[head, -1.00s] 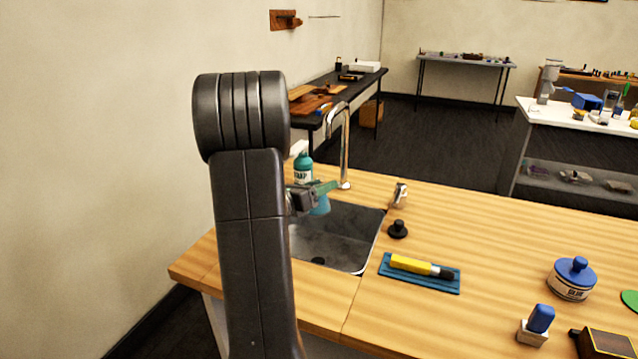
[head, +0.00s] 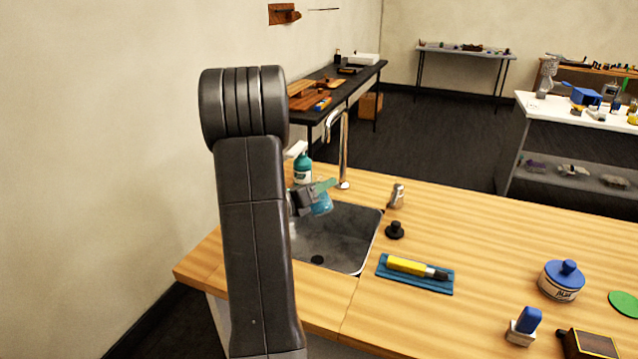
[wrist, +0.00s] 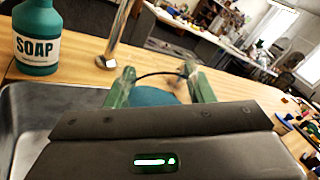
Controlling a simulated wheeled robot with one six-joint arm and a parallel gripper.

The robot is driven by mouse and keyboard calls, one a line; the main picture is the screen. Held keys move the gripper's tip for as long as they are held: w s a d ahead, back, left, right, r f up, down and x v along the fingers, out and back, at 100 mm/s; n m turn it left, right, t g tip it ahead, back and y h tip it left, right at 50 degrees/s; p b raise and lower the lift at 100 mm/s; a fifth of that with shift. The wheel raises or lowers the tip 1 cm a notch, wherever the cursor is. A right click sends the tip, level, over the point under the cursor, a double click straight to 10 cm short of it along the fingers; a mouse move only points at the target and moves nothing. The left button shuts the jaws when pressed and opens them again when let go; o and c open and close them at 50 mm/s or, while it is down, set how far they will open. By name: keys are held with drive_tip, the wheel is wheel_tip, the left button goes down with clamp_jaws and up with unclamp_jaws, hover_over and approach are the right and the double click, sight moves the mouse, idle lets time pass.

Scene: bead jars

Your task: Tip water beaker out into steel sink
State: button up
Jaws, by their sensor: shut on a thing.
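My gripper (head: 324,187) is shut on the water beaker (head: 322,205), which holds blue water and hangs over the back part of the steel sink (head: 340,248). The beaker looks tilted in the head view. In the wrist view my green fingers (wrist: 160,82) clasp its sides, with the dark rim line and blue-green water (wrist: 153,97) between them. Its lower part is hidden behind the gripper body. No falling water can be made out. The sink's left part is hidden by my arm.
The teal soap bottle (head: 303,170) and the tall faucet (head: 344,150) stand behind the beaker, close to it. A black stopper (head: 395,230), a small shaker (head: 397,195) and a blue tray (head: 415,280) with a yellow tool lie right of the sink.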

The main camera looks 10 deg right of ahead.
drive_tip(key=shift+r+n+p, duration=0.4)
drive_tip(key=shift+n+p, duration=0.55)
drive_tip(key=shift+p, duration=0.55)
drive_tip(key=shift+r+n+p, duration=0.4)
drive_tip(key=shift+n+p, duration=0.55)
drive_tip(key=shift+p, duration=0.5)
drive_tip(key=shift+w+r+n+p, duration=0.1)
drive_tip(key=shift+r+n+p, duration=0.2)
drive_tip(key=shift+n+p, duration=0.75)
drive_tip(key=shift+r+n+p, duration=0.25)
drive_tip(key=shift+n+p, duration=0.4)
drive_tip(key=shift+p, duration=0.75)
drive_tip(key=shift+w+a+r+n+p, duration=0.15)
drive_tip(key=shift+r+n+p, duration=0.1)
drive_tip(key=shift+n+p, duration=0.65)
drive_tip(key=shift+w+a+r+n+p, duration=0.1)
drive_tip(key=shift+r+n+p, duration=0.1)
drive_tip(key=shift+n+p, duration=0.7)
drive_tip(key=shift+w+a+r+n+p, duration=0.2)
drive_tip(key=shift+n+p, duration=0.4)
drive_tip(key=shift+p, duration=0.6)
drive_tip(key=shift+w+a+r+n+p, duration=0.1)
drive_tip(key=shift+w+r+n+p, duration=0.1)
drive_tip(key=shift+n+p, duration=0.7)
drive_tip(key=shift+w+r+n+p, duration=0.1)
drive_tip(key=shift+w+n+p, duration=0.05)
drive_tip(key=shift+n+p, duration=0.7)
